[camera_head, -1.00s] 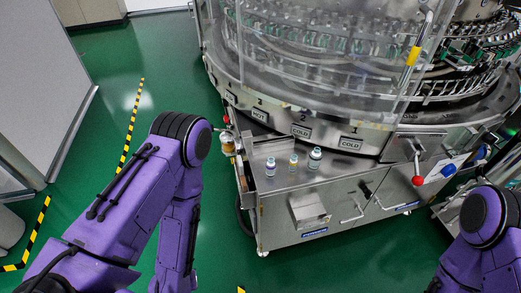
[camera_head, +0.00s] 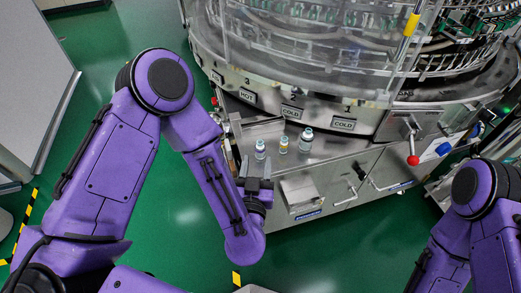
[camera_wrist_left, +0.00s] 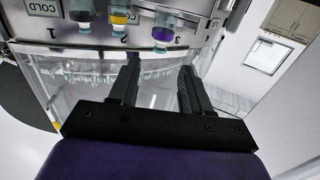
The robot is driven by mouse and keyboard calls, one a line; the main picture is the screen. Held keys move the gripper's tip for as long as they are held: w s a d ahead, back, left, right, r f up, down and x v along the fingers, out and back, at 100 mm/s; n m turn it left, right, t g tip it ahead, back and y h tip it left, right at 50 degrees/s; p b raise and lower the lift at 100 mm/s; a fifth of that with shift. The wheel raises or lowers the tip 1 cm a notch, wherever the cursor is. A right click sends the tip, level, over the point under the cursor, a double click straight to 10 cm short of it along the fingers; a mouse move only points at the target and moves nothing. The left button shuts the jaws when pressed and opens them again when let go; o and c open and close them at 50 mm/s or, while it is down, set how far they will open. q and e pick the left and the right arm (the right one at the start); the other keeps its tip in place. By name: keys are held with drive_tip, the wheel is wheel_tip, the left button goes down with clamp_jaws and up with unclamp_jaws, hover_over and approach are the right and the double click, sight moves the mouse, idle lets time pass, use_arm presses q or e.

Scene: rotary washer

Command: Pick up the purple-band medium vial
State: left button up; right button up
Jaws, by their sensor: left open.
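The purple-band vial (camera_head: 260,149) stands upright on the steel ledge (camera_head: 330,150), leftmost of three vials in the head view. In the left wrist view its purple band (camera_wrist_left: 162,35) shows just beyond the fingertips. My left gripper (camera_head: 256,166) is open and empty, its two fingers pointing toward this vial from the near side. In the left wrist view the open fingers (camera_wrist_left: 159,68) are apart with nothing between them. The vial looks outside the jaws; the exact gap cannot be told. My right gripper is out of view; only the arm shows.
A yellow-band vial (camera_head: 284,145) and a larger vial (camera_head: 306,140) stand to the right on the same ledge. The round washer with its clear guard (camera_head: 300,70) rises behind them. A red-knobbed lever (camera_head: 413,159) is at right. Green floor lies open in front.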

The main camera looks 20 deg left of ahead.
sight(260, 146)
use_arm(q)
drive_tip(key=x, duration=0.8)
drive_tip(key=shift+w+f, duration=0.1)
drive_tip(key=shift+f, duration=0.1)
clamp_jaws()
